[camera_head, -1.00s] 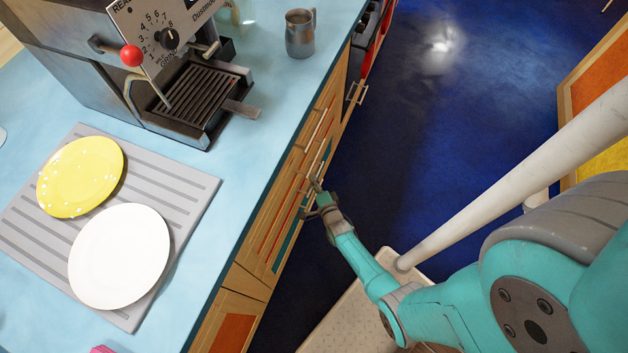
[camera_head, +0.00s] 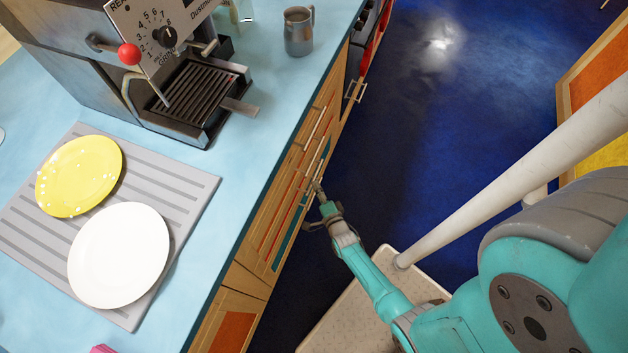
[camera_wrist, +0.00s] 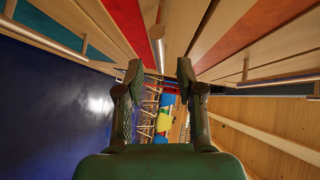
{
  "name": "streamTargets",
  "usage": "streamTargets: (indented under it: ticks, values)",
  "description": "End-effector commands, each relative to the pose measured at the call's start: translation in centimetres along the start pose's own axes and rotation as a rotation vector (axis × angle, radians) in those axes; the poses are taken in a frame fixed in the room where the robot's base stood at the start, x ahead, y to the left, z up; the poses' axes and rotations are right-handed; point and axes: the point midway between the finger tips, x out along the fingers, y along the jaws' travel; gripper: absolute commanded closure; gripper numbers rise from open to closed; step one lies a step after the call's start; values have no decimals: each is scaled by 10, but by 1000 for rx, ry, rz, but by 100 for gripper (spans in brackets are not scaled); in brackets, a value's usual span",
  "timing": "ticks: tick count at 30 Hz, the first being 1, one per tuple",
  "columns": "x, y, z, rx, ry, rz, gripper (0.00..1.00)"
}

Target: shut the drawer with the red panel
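The wooden drawer fronts (camera_head: 284,207) run along the counter's side in the head view, with thin red and teal panels seen at a steep slant. I cannot tell which drawer stands out, or how far. A metal bar handle (camera_wrist: 157,42) shows nearly end-on above the gap between my fingers. My gripper (camera_head: 318,187) is close beside the drawer handles. Its two fingers (camera_wrist: 160,70) are apart, with nothing visibly clamped between them.
A blue counter (camera_head: 262,110) holds a coffee machine (camera_head: 165,60), a metal jug (camera_head: 298,32), a yellow plate (camera_head: 78,176) and a white plate (camera_head: 118,255). Dark blue floor (camera_head: 440,130) lies open to the right of the cabinets. An orange-panelled cabinet (camera_head: 598,65) stands far right.

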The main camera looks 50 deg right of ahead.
Motion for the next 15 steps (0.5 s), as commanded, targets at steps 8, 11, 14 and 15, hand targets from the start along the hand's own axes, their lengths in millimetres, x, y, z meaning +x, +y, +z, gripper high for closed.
streamTargets:
  ticks: [8,11,14,15]
  values:
    - [-48,0,1,-1,-2,1,63]
    - [-58,0,1,-1,-2,0,63]
    - [-65,0,1,-2,-2,1,63]
    - [-66,0,1,-2,-2,1,63]
